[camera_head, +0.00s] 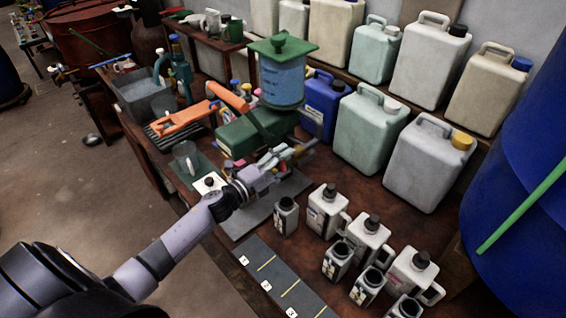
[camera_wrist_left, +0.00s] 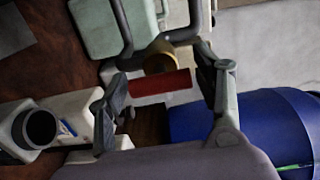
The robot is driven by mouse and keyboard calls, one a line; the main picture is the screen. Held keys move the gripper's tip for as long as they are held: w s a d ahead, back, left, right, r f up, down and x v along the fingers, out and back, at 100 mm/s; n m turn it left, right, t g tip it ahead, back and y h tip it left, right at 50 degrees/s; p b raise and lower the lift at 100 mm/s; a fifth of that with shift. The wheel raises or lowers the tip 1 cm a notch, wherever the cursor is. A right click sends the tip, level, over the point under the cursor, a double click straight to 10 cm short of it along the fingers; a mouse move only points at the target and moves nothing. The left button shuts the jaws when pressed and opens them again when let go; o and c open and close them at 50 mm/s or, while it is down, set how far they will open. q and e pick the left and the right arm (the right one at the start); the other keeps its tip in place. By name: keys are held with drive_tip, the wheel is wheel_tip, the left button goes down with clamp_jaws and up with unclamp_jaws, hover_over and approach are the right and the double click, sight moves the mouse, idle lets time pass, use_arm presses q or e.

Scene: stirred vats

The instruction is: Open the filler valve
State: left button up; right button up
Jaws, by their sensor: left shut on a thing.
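The filler is a green machine body (camera_head: 245,132) with a blue tank (camera_head: 282,80) under a green lid, at the back middle of the bench. My left gripper (camera_head: 288,160) reaches in from the left, low in front of the filler's outlet side. In the left wrist view a red bar (camera_wrist_left: 155,82), which looks like the valve handle, lies between the fingers of my left gripper (camera_wrist_left: 163,76), and they are shut on it. A brass-coloured round part (camera_wrist_left: 159,57) sits just behind it. In the head view the fingers largely hide the valve. My right gripper is not in view.
Small white bottles with black caps (camera_head: 369,238) stand on the bench right of my arm. A dark numbered strip (camera_head: 285,285) lies at the front edge. Large jugs (camera_head: 428,162) line the back, and a big blue drum (camera_head: 520,215) stands at right.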

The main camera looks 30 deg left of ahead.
use_arm(q)
drive_tip(key=o, duration=1.2)
drive_tip(key=shift+c, duration=0.2)
drive_tip(key=shift+s, duration=0.1)
drive_tip(key=shift+s+a+f, duration=0.1)
drive_tip(key=shift+s+a, duration=0.05)
drive_tip(key=shift+s, duration=0.15)
drive_tip(key=v, duration=1.1)
